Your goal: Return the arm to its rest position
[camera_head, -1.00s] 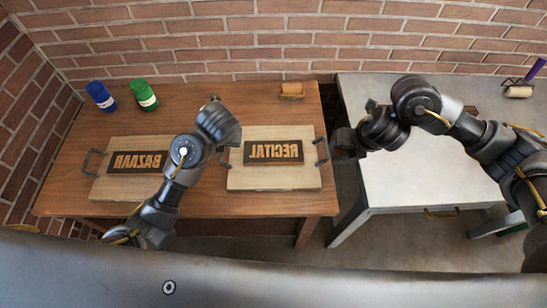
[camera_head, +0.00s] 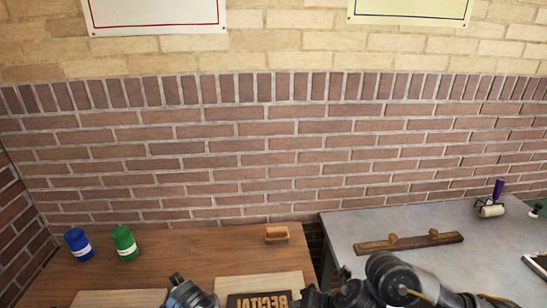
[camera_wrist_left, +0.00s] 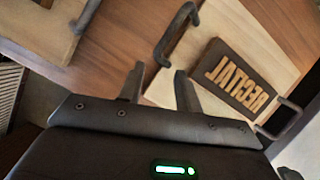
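My left gripper (camera_wrist_left: 159,70) is open in the left wrist view, with nothing between its two fingers. It hangs above the wooden table, beside the board that carries the dark RECITAL block (camera_wrist_left: 238,78). In the head view only the top of my left arm shows at the bottom edge, left of the RECITAL block (camera_head: 258,300). My right arm shows at the bottom, right of that block, in front of the grey table. My right gripper (camera_head: 318,298) is partly cut off by the bottom edge, and its fingers cannot be made out.
A blue can (camera_head: 79,244) and a green can (camera_head: 125,243) stand at the wooden table's back left. A small tan block (camera_head: 277,233) lies near its back edge. The grey table (camera_head: 350,228) holds a wooden bar (camera_head: 408,243) and a purple-handled roller (camera_head: 492,208). A brick wall stands behind.

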